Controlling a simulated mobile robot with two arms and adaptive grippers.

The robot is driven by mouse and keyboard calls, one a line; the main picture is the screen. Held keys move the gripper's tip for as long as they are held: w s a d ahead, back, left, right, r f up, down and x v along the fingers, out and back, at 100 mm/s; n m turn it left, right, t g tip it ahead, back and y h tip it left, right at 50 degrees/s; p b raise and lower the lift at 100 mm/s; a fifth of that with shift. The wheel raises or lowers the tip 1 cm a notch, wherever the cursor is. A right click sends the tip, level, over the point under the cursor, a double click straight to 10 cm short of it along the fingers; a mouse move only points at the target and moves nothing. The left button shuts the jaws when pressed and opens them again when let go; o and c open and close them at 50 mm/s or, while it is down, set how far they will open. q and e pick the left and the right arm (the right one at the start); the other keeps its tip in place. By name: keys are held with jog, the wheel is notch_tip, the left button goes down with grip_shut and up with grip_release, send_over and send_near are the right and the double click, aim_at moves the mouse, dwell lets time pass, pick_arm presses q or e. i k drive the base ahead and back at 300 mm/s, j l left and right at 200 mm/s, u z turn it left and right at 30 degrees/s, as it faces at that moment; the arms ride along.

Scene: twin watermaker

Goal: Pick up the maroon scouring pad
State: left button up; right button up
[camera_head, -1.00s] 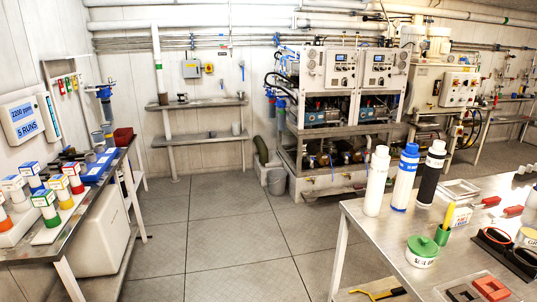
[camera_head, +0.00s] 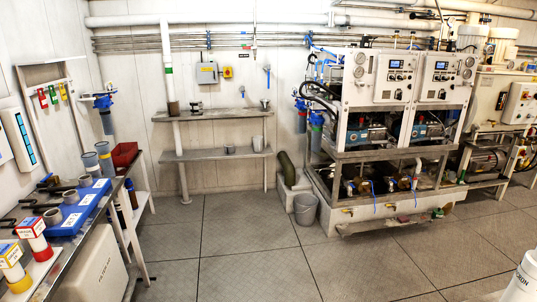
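I cannot make out a maroon scouring pad in the head view. A dark red open bin (camera_head: 124,153) stands at the far end of the left bench (camera_head: 97,218); its contents cannot be made out. Neither of my grippers is in view.
Grey cups (camera_head: 92,163) and a blue tray (camera_head: 80,208) share the left bench. A two-tier wall shelf (camera_head: 215,154) stands ahead. A grey bucket (camera_head: 305,209) sits beside the watermaker frame (camera_head: 390,155). The tiled floor (camera_head: 240,245) between is clear. A white bottle (camera_head: 524,280) shows lower right.

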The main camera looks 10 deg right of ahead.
aim_at(404, 219)
jog(key=i+z, duration=0.1)
jog(key=i, duration=0.7)
jog(key=i+j+z, duration=0.1)
jog(key=i, duration=0.7)
jog(key=i+l+z, duration=0.15)
jog(key=i+z, duration=0.75)
jog(key=i+j+z, duration=0.15)
jog(key=i+z, duration=0.3)
jog(key=i+j+z, duration=0.3)
jog(key=z, duration=0.15)
jog(key=i+l+u, duration=0.15)
jog(key=u, duration=0.3)
jog(key=i+l+u, duration=0.25)
jog(key=u, duration=0.2)
jog(key=i+l+u, duration=0.1)
jog(key=l, duration=0.2)
jog(key=i+l+u, duration=0.1)
jog(key=l, duration=0.25)
jog(key=i+l, duration=0.25)
jog(key=i+l+u, duration=0.15)
jog(key=l, duration=0.3)
jog(key=i+l+u, duration=0.1)
jog(key=l, duration=0.25)
jog(key=i+l+u, duration=0.1)
jog(key=l, duration=0.25)
